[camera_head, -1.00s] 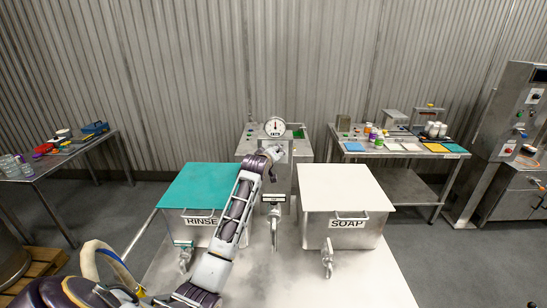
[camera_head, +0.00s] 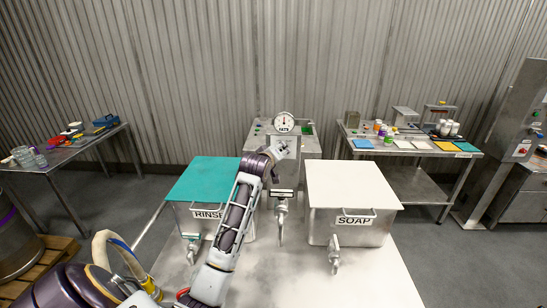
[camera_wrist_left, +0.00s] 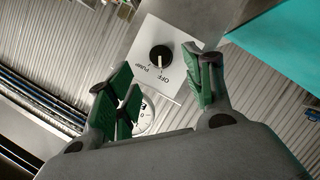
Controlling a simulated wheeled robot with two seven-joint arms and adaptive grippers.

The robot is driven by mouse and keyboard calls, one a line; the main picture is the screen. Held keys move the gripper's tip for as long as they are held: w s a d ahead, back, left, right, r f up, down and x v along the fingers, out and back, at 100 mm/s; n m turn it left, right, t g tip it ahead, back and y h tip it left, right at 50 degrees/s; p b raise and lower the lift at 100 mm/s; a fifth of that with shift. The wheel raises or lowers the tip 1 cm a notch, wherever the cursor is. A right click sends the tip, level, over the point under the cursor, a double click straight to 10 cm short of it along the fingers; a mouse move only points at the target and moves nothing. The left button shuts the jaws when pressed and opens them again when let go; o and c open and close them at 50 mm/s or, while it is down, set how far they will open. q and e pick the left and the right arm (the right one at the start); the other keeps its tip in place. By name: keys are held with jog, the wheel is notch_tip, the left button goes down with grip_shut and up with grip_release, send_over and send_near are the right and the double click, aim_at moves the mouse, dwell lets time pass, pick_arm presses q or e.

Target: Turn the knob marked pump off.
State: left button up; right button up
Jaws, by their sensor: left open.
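The black round knob (camera_wrist_left: 160,57) sits on a white label plate marked PUMP and OFF (camera_wrist_left: 153,74) in the left wrist view. A pale mark shows on the knob, but its exact setting is hard to read. My left gripper (camera_wrist_left: 165,86) is open and empty, with green-padded fingers on either side of the plate's lower part. The knob lies just beyond the fingertips, apart from them. In the head view my left arm reaches to the steel cabinet (camera_head: 256,140) at the centre, and its wrist partly covers the front near the white plate (camera_head: 285,147). My right gripper is out of view.
A round gauge (camera_head: 284,122) stands on the cabinet. The teal-lidded RINSE tank (camera_head: 203,180) and the white-lidded SOAP tank (camera_head: 352,184) flank my arm, with taps in front. Side tables (camera_head: 66,160) (camera_head: 410,150) hold loose items. A control box stands at far right.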

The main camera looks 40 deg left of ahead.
pick_arm(q)
jog(key=shift+v, duration=2.55)
